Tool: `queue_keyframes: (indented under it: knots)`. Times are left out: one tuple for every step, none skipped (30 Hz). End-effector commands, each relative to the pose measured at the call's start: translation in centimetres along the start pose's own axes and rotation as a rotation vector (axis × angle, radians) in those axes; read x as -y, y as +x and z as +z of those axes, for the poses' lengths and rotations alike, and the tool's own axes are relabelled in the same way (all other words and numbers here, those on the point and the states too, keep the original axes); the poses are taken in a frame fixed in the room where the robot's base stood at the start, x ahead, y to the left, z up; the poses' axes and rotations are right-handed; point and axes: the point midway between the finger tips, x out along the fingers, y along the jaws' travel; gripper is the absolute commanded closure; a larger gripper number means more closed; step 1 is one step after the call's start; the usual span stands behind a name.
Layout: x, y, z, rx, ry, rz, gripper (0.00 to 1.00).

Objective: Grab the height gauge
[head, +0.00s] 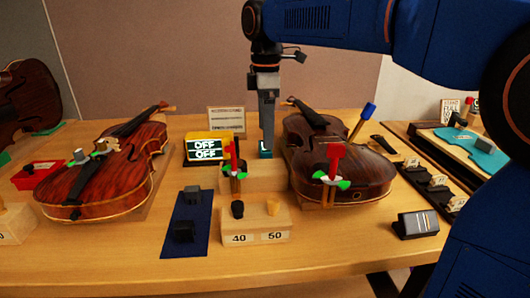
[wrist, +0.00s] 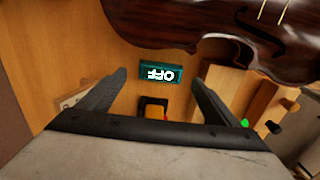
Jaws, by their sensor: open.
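A small teal device (wrist: 160,72) with a white "OFF" display lies on the bench and may be the height gauge; no label confirms it. In the head view the teal device (head: 265,154) is mostly hidden behind my gripper. My gripper (head: 267,150) points down over it, left of the right violin. In the wrist view my gripper (wrist: 160,80) has its fingers wide apart, with the teal device beyond and between the tips. A yellow device (head: 205,136) with two "OFF" displays stands to the left. It shows partly in the wrist view (wrist: 153,104).
The right violin (head: 350,182) lies close to my gripper. Wooden blocks (head: 262,222) with small tools stand in front. The left violin (head: 130,170), a blue mat (head: 188,215) and a small card (head: 226,120) are around. Bare bench shows around the teal device.

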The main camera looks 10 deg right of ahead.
Motion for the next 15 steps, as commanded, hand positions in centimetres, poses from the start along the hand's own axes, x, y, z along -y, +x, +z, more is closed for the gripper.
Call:
queue_keyframes:
  knots:
    - [0.1,0.7,0.0,0.001,0.000,-0.002,0.16]
    - [0.1,1.1,-0.1,0.001,0.000,-0.003,0.16]
    - [0.2,1.7,-0.1,0.001,0.000,-0.003,0.16]
    - [0.2,2.1,-0.2,0.001,-0.001,-0.003,0.16]
    - [0.2,2.5,-0.2,0.001,0.000,-0.002,0.16]
    - [0.2,3.0,-0.2,0.001,0.000,-0.003,0.16]
    - [0.2,3.4,-0.2,0.001,0.000,-0.002,0.16]
    - [0.2,3.7,-0.2,0.001,0.000,-0.002,0.16]
    - [0.2,4.0,-0.2,0.001,0.000,-0.002,0.16]
    - [0.2,4.2,-0.2,0.001,0.000,-0.002,0.16]
    - [0.2,4.4,-0.2,0.001,0.000,-0.001,0.16]
    - [0.2,4.5,-0.2,0.001,0.000,-0.001,0.16]
    - [0.2,4.6,-0.2,0.000,0.000,-0.001,0.16]
    - [0.2,4.6,-0.2,0.000,0.000,-0.001,0.16]
    - [0.2,4.6,-0.2,0.000,0.000,-0.001,0.16]
